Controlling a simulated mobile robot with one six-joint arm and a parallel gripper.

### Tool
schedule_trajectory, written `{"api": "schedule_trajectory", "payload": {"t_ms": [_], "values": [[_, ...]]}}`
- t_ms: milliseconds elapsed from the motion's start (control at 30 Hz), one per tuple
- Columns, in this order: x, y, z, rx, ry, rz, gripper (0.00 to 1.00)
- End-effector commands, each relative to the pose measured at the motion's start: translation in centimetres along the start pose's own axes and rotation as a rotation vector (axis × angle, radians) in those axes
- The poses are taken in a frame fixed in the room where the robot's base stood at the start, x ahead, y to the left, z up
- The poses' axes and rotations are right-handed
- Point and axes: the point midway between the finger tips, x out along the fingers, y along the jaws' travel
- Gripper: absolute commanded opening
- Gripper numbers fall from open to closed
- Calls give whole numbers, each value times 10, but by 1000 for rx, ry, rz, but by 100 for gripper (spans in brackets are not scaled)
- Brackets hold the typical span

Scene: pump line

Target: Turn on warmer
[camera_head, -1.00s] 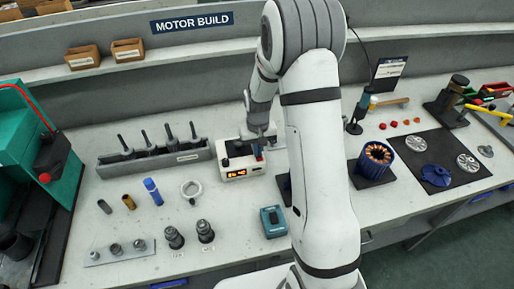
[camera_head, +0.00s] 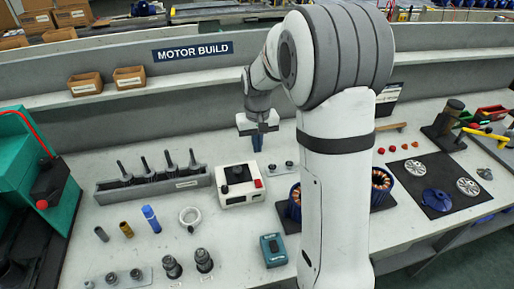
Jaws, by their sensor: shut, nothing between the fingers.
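The warmer appears to be the white box (camera_head: 240,185) on the bench. It has a dark round piece on top, a red button (camera_head: 258,183) at its right, and a front display that looks dark, with no lit digits I can make out. My gripper (camera_head: 257,146) is shut and empty, pointing down. In the picture it is above and slightly right of the box, apart from it.
A grey rack (camera_head: 153,184) with several upright tools stands left of the box. A white ring (camera_head: 190,217) and a teal device (camera_head: 272,249) lie in front. My arm hides part of the bench and the motor stator (camera_head: 382,182).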

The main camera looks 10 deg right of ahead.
Motion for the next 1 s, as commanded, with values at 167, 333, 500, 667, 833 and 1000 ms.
{"api": "schedule_trajectory", "payload": {"t_ms": [167, 333, 500, 667, 833, 1000], "values": [[0, 0, 0, 0, 1, 0, 0], [4, 1, 0, 0, 2, 1, 0], [1, 2, 0, 0, 2, 1, 0], [-2, 2, 0, -1, 1, 1, 0], [-2, 2, 1, -1, 1, 1, 0], [-3, 2, 6, -1, 1, 1, 0]]}}
